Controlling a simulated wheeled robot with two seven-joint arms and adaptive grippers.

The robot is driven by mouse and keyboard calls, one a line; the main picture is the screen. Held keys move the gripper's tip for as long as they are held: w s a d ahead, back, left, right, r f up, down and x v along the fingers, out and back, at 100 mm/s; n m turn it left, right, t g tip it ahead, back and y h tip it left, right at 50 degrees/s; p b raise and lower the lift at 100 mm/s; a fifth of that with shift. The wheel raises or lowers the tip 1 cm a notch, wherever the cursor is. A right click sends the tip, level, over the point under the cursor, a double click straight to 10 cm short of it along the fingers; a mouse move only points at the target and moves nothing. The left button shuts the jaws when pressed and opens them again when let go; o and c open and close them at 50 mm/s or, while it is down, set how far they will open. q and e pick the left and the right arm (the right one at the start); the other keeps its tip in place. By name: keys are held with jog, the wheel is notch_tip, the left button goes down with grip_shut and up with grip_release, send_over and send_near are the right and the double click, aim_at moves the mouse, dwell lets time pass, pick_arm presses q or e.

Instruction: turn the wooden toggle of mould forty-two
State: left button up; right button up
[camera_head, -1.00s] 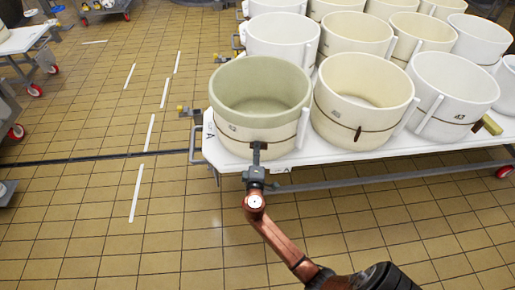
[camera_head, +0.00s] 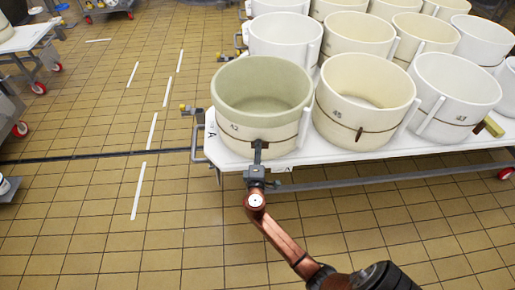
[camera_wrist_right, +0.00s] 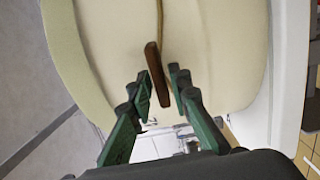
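Mould forty-two (camera_head: 235,130) is the cream tub with a greenish rim at the table's front left corner. A cord runs round its side. Its brown wooden toggle (camera_wrist_right: 157,75) shows in the right wrist view, slightly tilted and close to the wall. My right gripper (camera_head: 257,151) is in front of this mould and hides the toggle in the head view. In the right wrist view the gripper (camera_wrist_right: 161,73) is open, with one finger on each side of the toggle and visible gaps between. My left gripper is out of view.
Several similar moulds stand close by on the white table (camera_head: 330,151), including a cream one (camera_head: 360,112) just right with its own toggle. A metal rail (camera_head: 390,178) runs along the table's front. The tiled floor at left is mostly clear.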

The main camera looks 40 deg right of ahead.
jog(key=shift+o, duration=0.8)
jog(key=v, duration=1.2)
